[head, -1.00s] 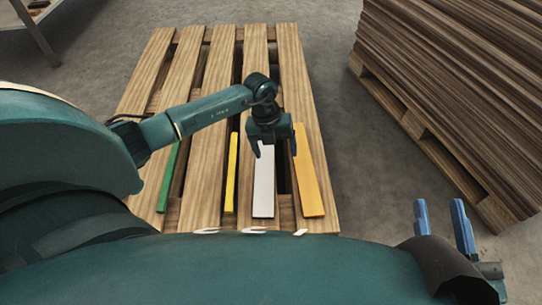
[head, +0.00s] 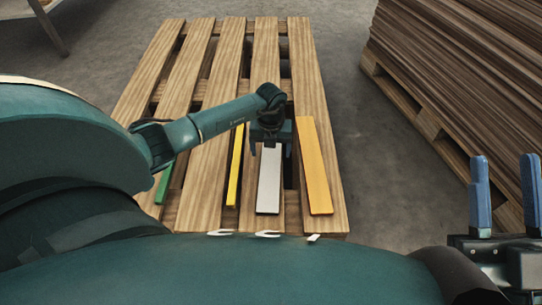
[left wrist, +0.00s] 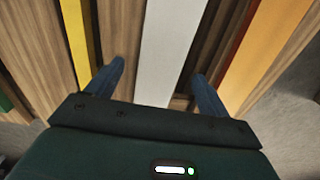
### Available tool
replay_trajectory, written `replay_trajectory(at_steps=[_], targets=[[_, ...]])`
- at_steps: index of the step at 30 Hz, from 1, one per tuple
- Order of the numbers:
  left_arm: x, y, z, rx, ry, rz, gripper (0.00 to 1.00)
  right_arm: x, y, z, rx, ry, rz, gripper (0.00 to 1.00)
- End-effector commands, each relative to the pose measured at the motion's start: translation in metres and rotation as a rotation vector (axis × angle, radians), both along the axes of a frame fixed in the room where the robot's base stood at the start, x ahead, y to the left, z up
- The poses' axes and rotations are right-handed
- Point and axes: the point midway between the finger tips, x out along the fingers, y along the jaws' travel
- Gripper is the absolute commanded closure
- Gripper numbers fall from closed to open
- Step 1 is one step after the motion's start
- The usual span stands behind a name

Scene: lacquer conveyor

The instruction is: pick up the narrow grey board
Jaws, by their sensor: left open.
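The narrow grey board (head: 268,185), pale grey and flat, lies lengthwise on a wooden pallet (head: 203,195). My left gripper (head: 271,144) is over its far part and hides that end in the head view. In the left wrist view, the grey board (left wrist: 167,45) runs between the two blue fingers of my left gripper (left wrist: 158,72). The fingers are open, one on each side, with a gap to the board; their height over it is hard to tell. My right gripper (head: 505,168) is at the lower right, open and empty, fingers pointing up.
A thin yellow board (head: 234,180) lies left of the grey one, and a wider orange board (head: 315,175) lies close on its right. A green board (head: 164,184) is further left. A tall stack of brown boards (head: 455,75) stands on another pallet at right.

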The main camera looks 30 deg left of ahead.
Motion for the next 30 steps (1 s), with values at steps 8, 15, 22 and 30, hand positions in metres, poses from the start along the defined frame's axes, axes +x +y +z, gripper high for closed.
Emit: replay_trajectory(at_steps=[8,15,22,30], targets=[[0.001,0.0,-0.025,0.0,-0.001,-0.001,0.2,-0.003,-0.002,0.017,-0.014,-0.15,0.001,0.64],[0.0,0.0,-0.024,0.0,-0.001,-0.001,0.25,-0.003,-0.002,0.017,-0.014,-0.148,0.001,0.64],[0.0,0.0,-0.024,-0.001,0.0,-0.001,0.44,-0.003,-0.002,0.017,-0.014,-0.147,0.001,0.64],[0.0,0.0,-0.024,-0.001,0.0,0.0,0.66,-0.003,-0.002,0.017,-0.013,-0.147,0.001,0.64]])
